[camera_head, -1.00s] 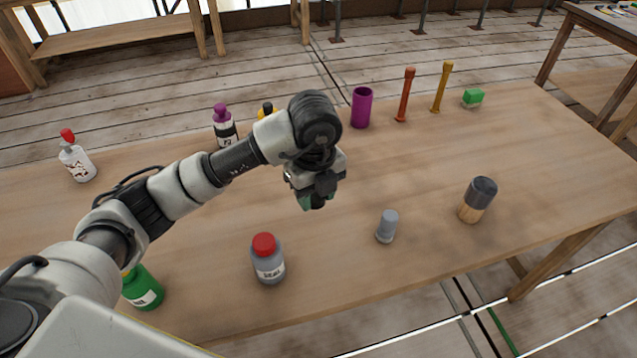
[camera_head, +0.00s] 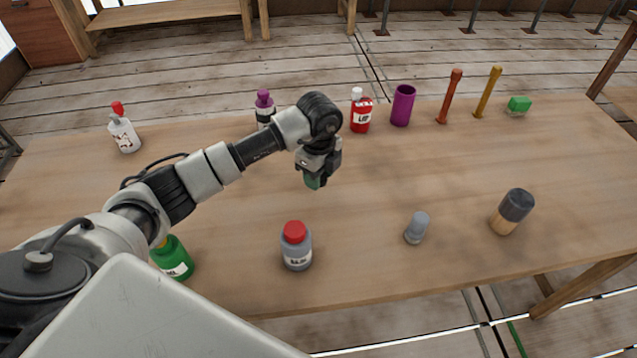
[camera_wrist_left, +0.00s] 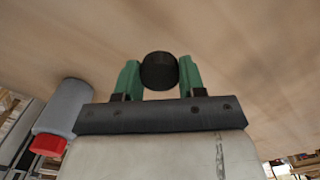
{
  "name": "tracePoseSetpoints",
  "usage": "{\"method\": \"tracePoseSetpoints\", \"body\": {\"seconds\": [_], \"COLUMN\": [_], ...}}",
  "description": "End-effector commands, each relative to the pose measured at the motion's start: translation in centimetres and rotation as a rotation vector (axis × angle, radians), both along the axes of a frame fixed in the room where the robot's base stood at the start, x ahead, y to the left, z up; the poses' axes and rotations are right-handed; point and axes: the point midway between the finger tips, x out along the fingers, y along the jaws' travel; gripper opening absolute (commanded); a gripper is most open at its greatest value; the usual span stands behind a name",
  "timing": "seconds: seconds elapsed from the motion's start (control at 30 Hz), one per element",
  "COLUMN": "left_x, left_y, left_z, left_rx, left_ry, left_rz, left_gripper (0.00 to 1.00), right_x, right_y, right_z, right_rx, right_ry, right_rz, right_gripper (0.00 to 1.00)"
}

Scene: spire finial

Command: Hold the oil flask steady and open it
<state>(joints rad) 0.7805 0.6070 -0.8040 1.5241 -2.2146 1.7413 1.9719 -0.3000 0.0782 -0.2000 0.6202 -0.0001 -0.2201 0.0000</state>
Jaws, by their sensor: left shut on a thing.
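My left gripper (camera_head: 315,184) hangs above the middle of the table, fingers down. In the left wrist view its green fingertips (camera_wrist_left: 159,75) are shut on a dark round thing (camera_wrist_left: 159,71), seen end-on. I cannot tell whether this is a cap or a larger piece. No bottle can be surely read as the oil flask. A green bottle (camera_head: 174,261) with a white label stands front left, partly behind my arm. A grey bottle with a red cap (camera_head: 296,247) stands in front of the gripper and shows in the left wrist view (camera_wrist_left: 67,107). My right gripper is out of view.
A white bottle with red top (camera_head: 123,132), purple-capped bottle (camera_head: 264,106), red bottle (camera_head: 361,113) and purple cup (camera_head: 403,106) stand behind. A grey cylinder (camera_head: 416,229) and dark-topped wooden cylinder (camera_head: 513,211) stand front right.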

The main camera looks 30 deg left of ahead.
Motion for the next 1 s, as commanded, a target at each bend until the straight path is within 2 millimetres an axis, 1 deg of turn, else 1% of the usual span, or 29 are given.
{"method": "tracePoseSetpoints", "body": {"seconds": [0.17, 0.33, 0.4, 0.77, 0.8, 0.93, 0.97, 1.0], "left_x": [0.2, 0.2, 0.2, 0.2, 0.3, 0.2, 0.2, 0.2], "left_y": [0.4, 0.3, 0.3, 0.4, 0.4, 0.4, 0.4, 0.4], "left_z": [-1.0, -3.4, -4.1, -4.7, -4.6, -4.6, -4.6, -4.6], "left_rx": [0.000, -0.001, -0.001, 0.000, 0.000, 0.000, 0.000, 0.000], "left_ry": [0.001, 0.002, 0.001, -0.001, -0.002, -0.001, -0.001, -0.001], "left_rz": [0.000, 0.001, 0.000, 0.000, 0.000, 0.000, 0.000, 0.000], "left_gripper": [0.11, 0.11, 0.11, 0.11, 0.43, 0.63, 0.65, 0.65], "right_x": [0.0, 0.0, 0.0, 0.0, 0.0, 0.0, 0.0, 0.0], "right_y": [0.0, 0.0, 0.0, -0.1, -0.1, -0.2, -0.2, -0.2], "right_z": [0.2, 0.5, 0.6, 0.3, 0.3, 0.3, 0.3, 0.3], "right_rx": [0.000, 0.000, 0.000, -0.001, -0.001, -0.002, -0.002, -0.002], "right_ry": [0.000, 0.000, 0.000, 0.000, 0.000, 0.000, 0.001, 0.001], "right_rz": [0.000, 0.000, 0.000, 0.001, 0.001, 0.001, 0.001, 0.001], "right_gripper": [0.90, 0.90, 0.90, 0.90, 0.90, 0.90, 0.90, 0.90]}}
